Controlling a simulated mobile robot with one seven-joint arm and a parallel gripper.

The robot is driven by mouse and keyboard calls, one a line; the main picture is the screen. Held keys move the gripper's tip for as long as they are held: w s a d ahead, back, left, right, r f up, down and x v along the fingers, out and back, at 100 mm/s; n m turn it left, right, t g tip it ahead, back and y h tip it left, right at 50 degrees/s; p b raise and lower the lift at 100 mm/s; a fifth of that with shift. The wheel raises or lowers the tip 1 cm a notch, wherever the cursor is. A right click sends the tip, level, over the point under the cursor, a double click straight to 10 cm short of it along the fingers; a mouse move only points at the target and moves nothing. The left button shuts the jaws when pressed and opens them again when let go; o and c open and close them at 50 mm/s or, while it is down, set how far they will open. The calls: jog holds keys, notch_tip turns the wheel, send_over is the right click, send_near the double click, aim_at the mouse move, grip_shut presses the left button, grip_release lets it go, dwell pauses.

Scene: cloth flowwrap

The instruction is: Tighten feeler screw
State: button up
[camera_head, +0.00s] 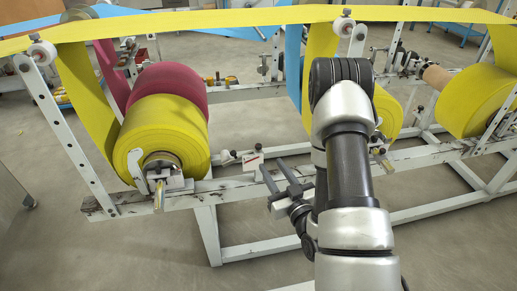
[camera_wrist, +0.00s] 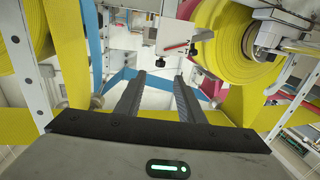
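A small white bracket (camera_head: 252,162) with a red line stands on the white frame rail, with a small dark knob (camera_head: 257,147) on top. In the wrist view the bracket (camera_wrist: 176,46) lies beyond the fingertips, with small dark knobs, one of them (camera_wrist: 161,62) nearly in line with the finger gap. I cannot tell for sure which knob is the feeler screw. My gripper (camera_head: 272,164) is open and empty, its two dark fingers just right of the bracket and apart from it. The wrist view also shows my gripper (camera_wrist: 161,77) with a clear gap between the fingers.
A large yellow roll (camera_head: 165,132) sits left of the bracket, with a red roll (camera_head: 168,82) behind it. More yellow rolls (camera_head: 478,100) stand at the right. A yellow web (camera_head: 200,18) runs overhead. The white rail (camera_head: 235,188) passes below my gripper. Floor shows in front.

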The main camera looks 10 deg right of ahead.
aim_at(260, 148)
jog(key=w, duration=0.3)
jog(key=w+a, duration=0.1)
jog(key=w, duration=0.3)
jog(key=w+a+b, duration=0.1)
jog(key=w, duration=0.3)
jog(key=shift+w+a, duration=0.15)
jog(key=shift+w, duration=0.05)
jog(key=shift+c, duration=0.4)
grip_shut()
